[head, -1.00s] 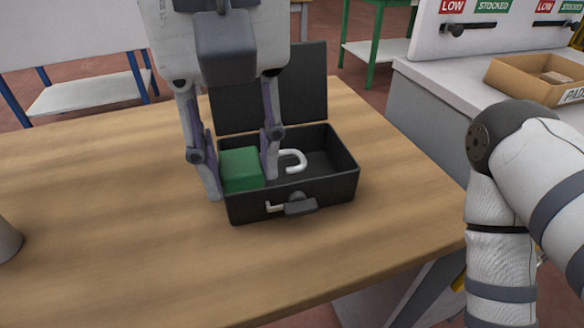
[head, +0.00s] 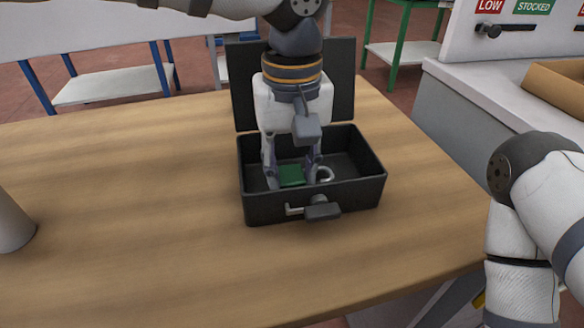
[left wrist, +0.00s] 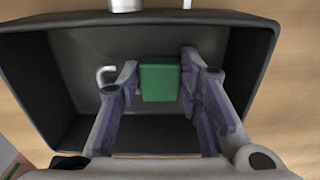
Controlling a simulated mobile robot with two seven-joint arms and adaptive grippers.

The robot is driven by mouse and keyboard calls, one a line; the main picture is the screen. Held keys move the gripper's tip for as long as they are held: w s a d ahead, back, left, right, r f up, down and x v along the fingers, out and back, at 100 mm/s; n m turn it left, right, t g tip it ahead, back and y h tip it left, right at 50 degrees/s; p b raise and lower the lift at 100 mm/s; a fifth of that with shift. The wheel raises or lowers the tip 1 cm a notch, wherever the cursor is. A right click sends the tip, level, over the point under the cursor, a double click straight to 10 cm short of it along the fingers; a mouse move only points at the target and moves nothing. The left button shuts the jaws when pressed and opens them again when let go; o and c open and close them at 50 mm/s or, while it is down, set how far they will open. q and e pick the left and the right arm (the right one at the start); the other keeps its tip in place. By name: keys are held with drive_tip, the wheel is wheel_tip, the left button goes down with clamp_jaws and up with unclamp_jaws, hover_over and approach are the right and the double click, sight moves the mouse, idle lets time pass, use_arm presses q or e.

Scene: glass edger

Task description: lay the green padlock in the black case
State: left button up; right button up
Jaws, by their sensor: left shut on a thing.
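The black case (head: 265,209) stands open on the table with its lid (head: 341,90) upright at the back. My left gripper (head: 292,178) points down into it, shut on the green padlock (head: 291,174). In the left wrist view the padlock's green body (left wrist: 160,80) sits between the two fingers, with the case (left wrist: 255,62) around it. The pale shackle (head: 325,173) shows beyond one finger, inside the case. The padlock is low in the case; whether it touches the floor I cannot tell. My right gripper is out of view.
The wooden table (head: 130,200) is clear left of the case, except for a grey object (head: 12,222) at the left edge. The case's front latch (head: 322,208) sticks out. A grey counter (head: 460,110) with a cardboard box (head: 555,85) stands at the right.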

sight(292, 179)
use_arm(q)
drive_tip(key=shift+f, duration=0.15)
drive_tip(key=o, duration=1.2)
drive_tip(key=shift+o, duration=0.2)
wheel_tip(292, 179, up, 12)
